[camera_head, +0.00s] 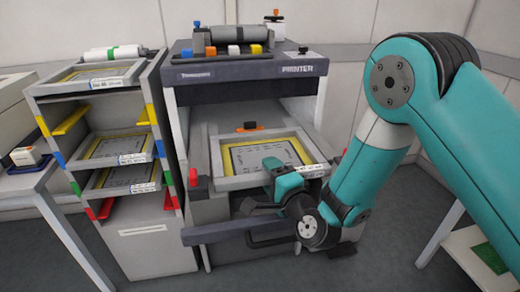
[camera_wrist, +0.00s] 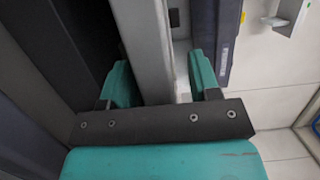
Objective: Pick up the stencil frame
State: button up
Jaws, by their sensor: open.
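A stencil frame (camera_head: 213,160) with a light grey rim, a yellow inner border and a dark-marked sheet lies in the open front of the printer (camera_head: 245,72). My gripper (camera_head: 265,185) is at this frame's front edge, near its right half. In the wrist view, the two teal fingers of my gripper (camera_wrist: 159,72) stand apart on either side of a grey bar (camera_wrist: 149,40), which looks like the frame's rim. A gap shows on the right side of the bar; contact on the left is unclear. My gripper and arm hide part of the frame's front right.
A rack (camera_head: 150,250) on the left holds further stencil frames, one on top (camera_head: 100,72) and others on shelves below. Red-tipped posts flank the printer's opening, with a dark drawer front (camera_head: 215,232) below. A table (camera_head: 25,180) stands at far left.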

jog(key=shift+s+a, duration=0.1)
jog(key=shift+a, duration=0.1)
jog(key=c, duration=1)
grip_shut()
jog(key=shift+r, duration=0.1)
